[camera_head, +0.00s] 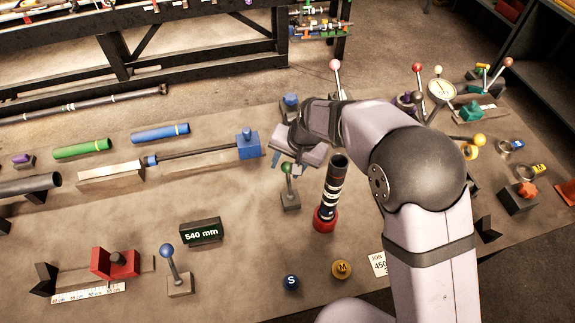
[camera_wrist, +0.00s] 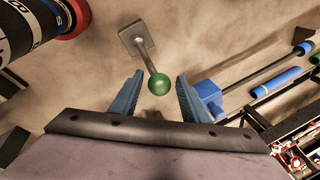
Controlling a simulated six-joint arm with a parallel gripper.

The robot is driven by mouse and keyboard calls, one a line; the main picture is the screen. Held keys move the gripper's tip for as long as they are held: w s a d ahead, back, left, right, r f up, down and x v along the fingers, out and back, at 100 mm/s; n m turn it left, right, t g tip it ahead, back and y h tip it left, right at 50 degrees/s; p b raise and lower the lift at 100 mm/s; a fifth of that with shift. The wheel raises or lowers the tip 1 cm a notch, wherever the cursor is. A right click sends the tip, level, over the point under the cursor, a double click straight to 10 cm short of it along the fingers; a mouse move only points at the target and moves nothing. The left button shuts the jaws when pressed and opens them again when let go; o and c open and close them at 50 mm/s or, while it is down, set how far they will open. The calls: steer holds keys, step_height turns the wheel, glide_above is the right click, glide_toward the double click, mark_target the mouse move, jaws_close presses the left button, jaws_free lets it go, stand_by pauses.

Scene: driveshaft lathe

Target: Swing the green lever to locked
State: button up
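The green lever (camera_head: 287,183) stands on a small grey block near the middle of the table, with its green ball on top. In the wrist view its green ball (camera_wrist: 159,84) lies between the fingertips, and its metal rod runs up to a grey base plate. My gripper (camera_head: 280,163) is just behind the lever in the head view. In the wrist view my gripper (camera_wrist: 158,85) shows two blue fingers spread wide, one on each side of the ball, with gaps on both sides. Whether the ball is level with the fingertips is unclear.
A dark banded cylinder on a red base (camera_head: 325,217) stands close to the right of the lever. A blue block with a shaft (camera_head: 248,146) lies to the left. A 540 mm display (camera_head: 200,232) and a blue-balled lever (camera_head: 168,252) stand nearer the front. Bare table surrounds the lever's front.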

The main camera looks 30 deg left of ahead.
stand_by(0.3)
steer(key=b+v, duration=0.2)
steer(key=v, duration=0.5)
steer(key=shift+r, duration=0.15)
steer(key=shift+d, duration=0.1)
